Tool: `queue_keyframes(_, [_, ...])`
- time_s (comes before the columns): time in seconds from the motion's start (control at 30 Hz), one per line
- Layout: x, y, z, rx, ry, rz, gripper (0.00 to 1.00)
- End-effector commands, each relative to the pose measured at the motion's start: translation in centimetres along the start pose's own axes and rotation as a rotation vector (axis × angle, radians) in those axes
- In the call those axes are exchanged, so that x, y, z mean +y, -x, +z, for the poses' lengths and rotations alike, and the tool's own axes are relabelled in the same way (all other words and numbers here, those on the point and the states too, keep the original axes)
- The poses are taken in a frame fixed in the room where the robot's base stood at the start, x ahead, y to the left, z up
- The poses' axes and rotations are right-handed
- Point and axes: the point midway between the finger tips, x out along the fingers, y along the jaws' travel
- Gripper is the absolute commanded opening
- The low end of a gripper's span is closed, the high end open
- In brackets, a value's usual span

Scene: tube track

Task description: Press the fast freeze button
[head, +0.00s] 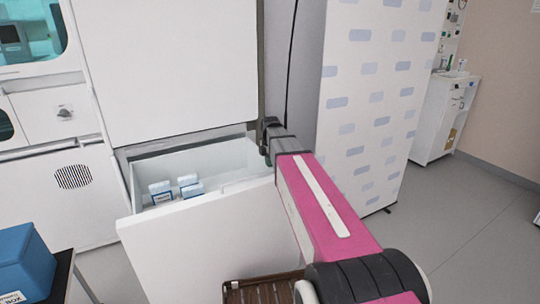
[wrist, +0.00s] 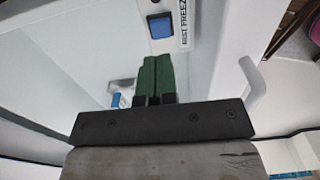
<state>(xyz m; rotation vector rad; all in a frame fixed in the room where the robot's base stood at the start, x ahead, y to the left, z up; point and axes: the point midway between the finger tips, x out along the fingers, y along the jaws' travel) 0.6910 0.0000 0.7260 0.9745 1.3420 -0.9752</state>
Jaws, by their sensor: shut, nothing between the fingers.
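The fast freeze button (wrist: 160,27) is a blue square in a dark frame on a pale panel in the wrist view. A label (wrist: 184,22) with dark lettering, partly cut off, runs beside it on the right. My gripper (wrist: 157,60) shows its two green fingers together and empty, with the tips just below the button in the picture. Whether they touch the panel I cannot tell. In the head view my gripper (head: 267,138) is at the right inner side of the open white freezer drawer (head: 205,245). The button is not visible in the head view.
Several small white and blue boxes (head: 188,181) stand in the drawer. A white upper door (head: 165,65) is above it, and a patterned panel (head: 370,100) stands to the right. A blue box (head: 25,262) is at the lower left. The floor at right is clear.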

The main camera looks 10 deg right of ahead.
Motion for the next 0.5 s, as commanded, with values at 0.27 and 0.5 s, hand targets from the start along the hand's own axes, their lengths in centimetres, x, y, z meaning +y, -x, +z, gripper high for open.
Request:
queue_keyframes(0.27, [0.0,-4.2,0.0,0.0,0.0,-0.001,0.0])
queue_keyframes(0.5, [0.0,-6.0,0.0,0.0,0.0,0.0,0.0])
